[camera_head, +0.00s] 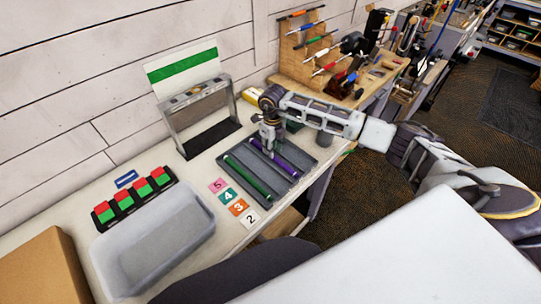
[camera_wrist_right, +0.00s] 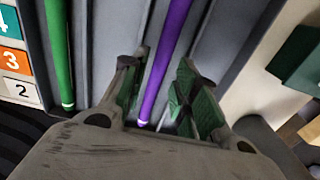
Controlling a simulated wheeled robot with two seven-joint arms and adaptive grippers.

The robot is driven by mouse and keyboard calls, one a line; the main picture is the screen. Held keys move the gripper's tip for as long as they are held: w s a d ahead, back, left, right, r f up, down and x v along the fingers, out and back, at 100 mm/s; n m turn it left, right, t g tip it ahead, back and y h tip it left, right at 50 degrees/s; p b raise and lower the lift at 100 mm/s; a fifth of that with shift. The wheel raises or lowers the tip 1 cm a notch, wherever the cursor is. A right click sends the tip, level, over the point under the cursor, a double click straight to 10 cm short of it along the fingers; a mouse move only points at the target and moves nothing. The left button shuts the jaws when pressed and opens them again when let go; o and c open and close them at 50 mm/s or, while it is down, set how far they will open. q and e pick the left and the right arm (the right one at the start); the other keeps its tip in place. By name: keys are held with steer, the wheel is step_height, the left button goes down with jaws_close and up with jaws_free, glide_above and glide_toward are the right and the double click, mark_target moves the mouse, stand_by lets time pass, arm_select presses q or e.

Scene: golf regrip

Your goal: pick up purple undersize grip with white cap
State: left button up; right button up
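The purple grip (camera_head: 275,159) lies in a slot of the grey tray (camera_head: 240,192) on the white bench, to the right of a green grip (camera_head: 247,176). In the right wrist view the purple grip (camera_wrist_right: 165,60) has a white ring at its near end. My right gripper (camera_head: 269,153) is over the tray at the purple grip. In the right wrist view the right gripper's fingers (camera_wrist_right: 160,95) are apart, one on each side of the purple grip, with gaps between. The green grip (camera_wrist_right: 58,55) lies to the left there. My left gripper is not in view.
Numbered cards (camera_head: 229,196) lie left of the tray. A translucent bin (camera_head: 150,245) and red-green buttons (camera_head: 133,198) are further left. A grey frame stand (camera_head: 197,110) is behind. A wooden rack (camera_head: 300,60) with several clubs or grips stands at the back.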

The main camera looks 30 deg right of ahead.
steer(key=shift+d+f+p, duration=0.1)
steer(key=shift+f+p, duration=0.5)
steer(key=shift+f, duration=1.5)
jaws_close()
